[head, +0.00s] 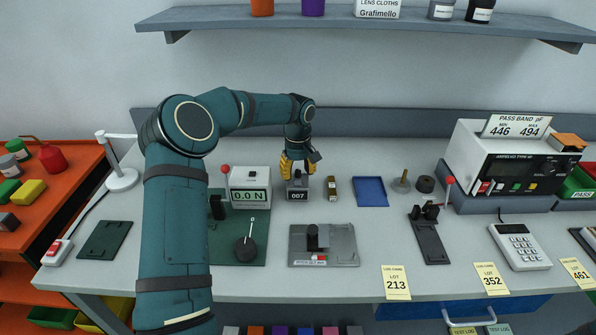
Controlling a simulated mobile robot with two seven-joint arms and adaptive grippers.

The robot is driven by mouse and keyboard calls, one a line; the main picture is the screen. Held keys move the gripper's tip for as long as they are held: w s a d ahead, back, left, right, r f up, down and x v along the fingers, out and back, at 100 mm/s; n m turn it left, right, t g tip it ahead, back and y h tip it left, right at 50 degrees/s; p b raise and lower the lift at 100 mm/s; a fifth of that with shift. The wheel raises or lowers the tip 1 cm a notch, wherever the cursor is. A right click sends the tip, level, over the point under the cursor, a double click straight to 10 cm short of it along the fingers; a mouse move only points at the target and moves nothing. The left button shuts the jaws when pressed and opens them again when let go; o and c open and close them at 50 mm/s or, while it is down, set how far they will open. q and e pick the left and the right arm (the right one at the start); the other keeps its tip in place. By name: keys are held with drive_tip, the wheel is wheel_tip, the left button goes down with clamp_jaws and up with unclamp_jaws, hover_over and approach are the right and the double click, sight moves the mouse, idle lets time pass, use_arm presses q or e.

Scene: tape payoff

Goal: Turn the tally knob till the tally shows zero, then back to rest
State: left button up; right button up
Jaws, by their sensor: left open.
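The tally (297,196) is a small dark box on the bench, near the middle, and its display reads 007. My left gripper (298,168), with yellow and dark fingers, is right above and behind the tally, pointing down at it. Its jaws are open. The tally knob is not clearly visible; the gripper covers the top of the tally, and I cannot tell whether the fingers touch it. My right gripper is out of view.
Left of the tally stands a force gauge (249,186) reading 0.0 N, with a red-tipped lever. A small yellow-and-dark item (331,188) and a blue tray (370,191) lie to its right. A grey fixture plate (337,250) lies in front. A shelf (365,22) runs above.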

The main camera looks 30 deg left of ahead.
use_arm(q)
clamp_jaws()
drive_tip(key=shift+r, duration=0.1)
drive_tip(key=m+p, duration=0.2)
drive_tip(key=m, duration=0.1)
drive_tip(key=m+p, duration=0.1)
drive_tip(key=m, duration=0.2)
drive_tip(key=shift+p, duration=0.4)
drive_tip(key=shift+m+p, duration=0.55)
drive_tip(key=shift+m, duration=0.95)
